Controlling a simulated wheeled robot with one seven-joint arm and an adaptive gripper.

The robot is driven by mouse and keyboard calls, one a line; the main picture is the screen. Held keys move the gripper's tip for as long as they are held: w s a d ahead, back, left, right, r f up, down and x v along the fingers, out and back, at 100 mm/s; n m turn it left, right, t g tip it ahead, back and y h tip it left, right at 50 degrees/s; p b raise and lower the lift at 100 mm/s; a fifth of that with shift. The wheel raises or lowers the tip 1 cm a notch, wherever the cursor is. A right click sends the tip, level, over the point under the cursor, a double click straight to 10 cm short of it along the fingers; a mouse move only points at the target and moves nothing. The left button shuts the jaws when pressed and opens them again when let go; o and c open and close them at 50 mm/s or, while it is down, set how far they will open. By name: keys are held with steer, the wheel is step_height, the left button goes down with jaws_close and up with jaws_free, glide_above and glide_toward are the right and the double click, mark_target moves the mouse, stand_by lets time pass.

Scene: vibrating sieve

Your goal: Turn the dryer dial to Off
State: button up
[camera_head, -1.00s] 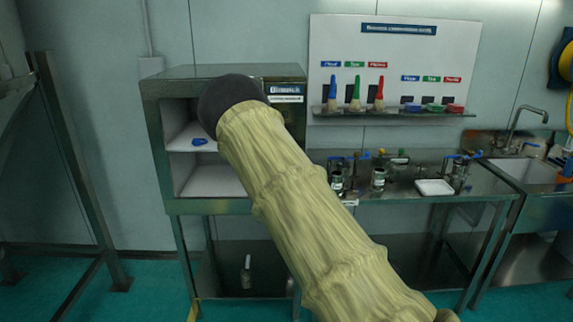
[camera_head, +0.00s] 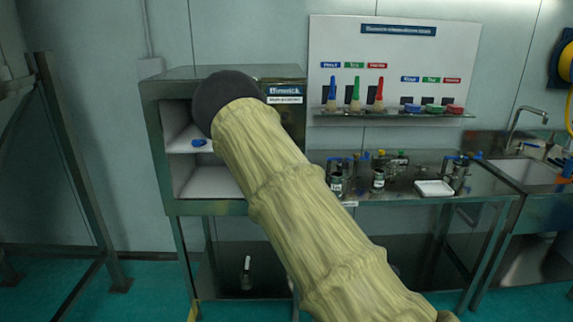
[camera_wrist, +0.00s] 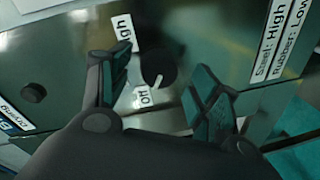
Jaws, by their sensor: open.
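The dryer dial (camera_wrist: 158,66) is a dark round knob on a grey-green steel panel in the wrist view. A short white mark shows at its lower edge. A white label reading partly "High" (camera_wrist: 123,32) is at its upper left, and another short label (camera_wrist: 142,97), hard to read, is below it. My gripper (camera_wrist: 160,72) is open, with one finger on each side of the dial; I cannot tell whether either touches it. In the head view, the dryer cabinet (camera_head: 158,150) stands behind my arm, which hides the dial and the gripper.
A black round knob (camera_wrist: 33,92) is on the panel at left, and a white sign with steel and rubber settings (camera_wrist: 280,38) is at right. In the head view, a steel bench (camera_head: 430,200) with bottles and a white tray (camera_head: 434,188) adjoins the dryer.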

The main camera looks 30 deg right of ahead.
steer(key=v, duration=1)
steer(key=shift+s, duration=0.2)
steer(key=s+a+f+m+g+y, duration=0.15)
steer(key=s+a+f, duration=0.25)
steer(key=s+f, duration=0.55)
steer(key=s+a+f+m+g+y, duration=0.1)
steer(key=s+a+f+g, duration=0.4)
steer(key=f, duration=0.7)
steer(key=s+a+f+m+g+y, duration=0.15)
steer(key=s+a+f, duration=0.25)
steer(key=s+f, duration=0.55)
steer(key=s+a+f+m+g+y, duration=0.1)
steer(key=s+a+f, duration=0.3)
steer(key=s, duration=0.6)
steer(key=s+a+f+m+g+y, duration=0.1)
steer(key=s+a+f+g, duration=0.2)
steer(key=s+a, duration=0.5)
steer(key=s+a+f+m+g+y, duration=0.1)
steer(key=s+a+f, duration=0.4)
steer(key=s, duration=0.8)
steer(key=shift+s+a+m+g+y, duration=0.2)
steer(key=shift+a+m+g+y, duration=0.15)
steer(key=shift+a+g, duration=0.45)
steer(key=shift+f, duration=0.15)
